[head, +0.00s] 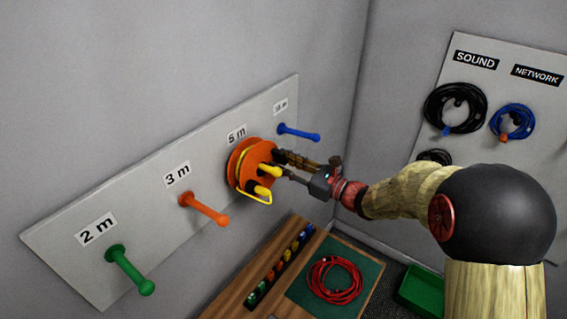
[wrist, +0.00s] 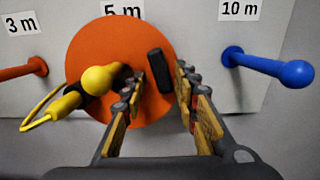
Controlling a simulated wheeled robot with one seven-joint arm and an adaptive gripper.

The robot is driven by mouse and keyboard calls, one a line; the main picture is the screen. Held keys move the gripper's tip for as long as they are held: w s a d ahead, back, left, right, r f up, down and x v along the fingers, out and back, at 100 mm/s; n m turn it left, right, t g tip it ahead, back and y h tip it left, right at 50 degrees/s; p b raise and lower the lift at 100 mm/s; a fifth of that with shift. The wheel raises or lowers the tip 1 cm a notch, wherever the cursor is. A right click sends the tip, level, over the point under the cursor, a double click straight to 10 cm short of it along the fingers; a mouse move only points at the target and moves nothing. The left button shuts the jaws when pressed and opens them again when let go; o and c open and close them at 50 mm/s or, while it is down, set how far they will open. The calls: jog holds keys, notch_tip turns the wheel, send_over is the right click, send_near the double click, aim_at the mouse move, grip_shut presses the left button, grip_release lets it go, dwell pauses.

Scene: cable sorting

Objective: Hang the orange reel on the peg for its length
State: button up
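The orange reel (head: 240,170) hangs against the board below the "5 m" label (head: 237,135). The yellow peg (head: 270,171) comes out through it, and its round end also shows in front of the reel in the wrist view (wrist: 100,79). A yellow plug (wrist: 66,105) on a yellow cable loop sticks out at the reel's left. My gripper (head: 287,166) is at the reel's right side. In the wrist view its fingers (wrist: 158,80) are spread, with the reel's black handle (wrist: 159,70) between their tips and gaps at its sides. The reel's back is hidden.
The green peg (head: 130,270) is under "2 m", the orange peg (head: 205,209) under "3 m", and the blue peg (head: 300,133) right of the reel. Below are a wooden bench (head: 227,300), a red cable coil (head: 334,281) on a green mat and a green bin (head: 420,290).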

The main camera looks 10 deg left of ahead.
jog(key=shift+f, duration=0.1)
jog(key=v, duration=1.2)
jog(key=s+d+f+n+g+h+b, duration=0.1)
jog(key=s+f+n+g+h, duration=0.25)
jog(key=s+f+n, duration=0.4)
jog(key=s+f+n+g+h, duration=0.2)
jog(key=s+f+n+g, duration=0.25)
jog(key=s, duration=0.55)
jog(key=s+d+r+n+t+h+b, duration=0.1)
jog(key=s+d+n+h+b, duration=0.2)
jog(key=s+d+n, duration=0.1)
jog(key=s+d+r+n+t+h+b, duration=0.1)
jog(key=s+d+n+t+h+b, duration=0.1)
jog(key=d, duration=0.4)
jog(key=s+d+r+n+t+h+b, duration=0.1)
jog(key=s+d+n+h+b, duration=0.3)
jog(key=s+n+h, duration=0.1)
jog(key=shift+s+d+r+n+t+b, duration=0.3)
jog(key=shift+s+d+n+b, duration=0.1)
jog(key=shift+s+n, duration=0.1)
